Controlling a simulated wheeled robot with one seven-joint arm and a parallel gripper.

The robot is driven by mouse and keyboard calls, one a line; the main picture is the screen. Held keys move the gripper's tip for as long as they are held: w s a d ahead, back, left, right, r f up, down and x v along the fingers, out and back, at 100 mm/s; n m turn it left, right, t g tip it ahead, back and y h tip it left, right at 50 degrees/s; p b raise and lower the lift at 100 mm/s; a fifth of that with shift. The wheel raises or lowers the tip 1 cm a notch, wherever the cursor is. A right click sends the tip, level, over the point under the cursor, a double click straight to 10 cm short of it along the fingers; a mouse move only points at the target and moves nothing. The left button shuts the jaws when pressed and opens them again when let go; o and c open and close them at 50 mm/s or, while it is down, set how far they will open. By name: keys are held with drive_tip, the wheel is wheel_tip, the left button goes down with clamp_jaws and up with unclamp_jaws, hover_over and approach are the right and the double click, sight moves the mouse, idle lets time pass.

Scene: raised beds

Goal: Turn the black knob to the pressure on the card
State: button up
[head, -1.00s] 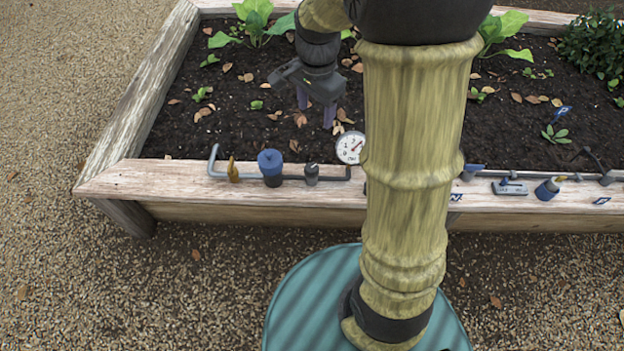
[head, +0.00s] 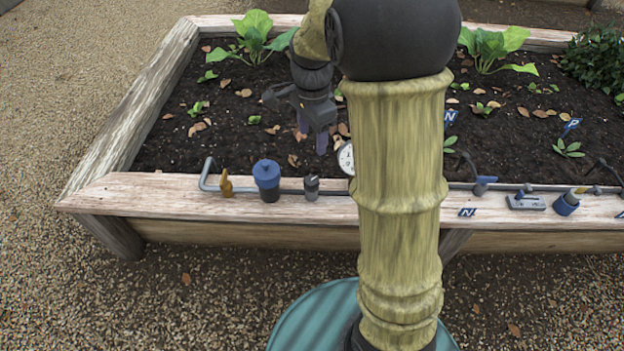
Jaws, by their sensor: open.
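A small black knob (head: 312,184) on a grey body stands upright on the pipe along the bed's front wooden edge. A round white gauge (head: 346,158) is just right of it, partly hidden behind my arm; its needle cannot be read now. My gripper (head: 313,142) is open and empty, fingers pointing down, above the soil just behind the knob and apart from it.
A blue-capped filter (head: 267,180) and a yellow lever (head: 226,183) stand on the pipe left of the knob. More fittings (head: 526,202) lie on the wooden edge (head: 120,193) at the right. Plants grow in the soil behind.

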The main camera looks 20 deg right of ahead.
sight(312, 180)
wheel_tip(312, 180, down, 16)
drive_tip(key=b, duration=0.8)
drive_tip(key=c, duration=1)
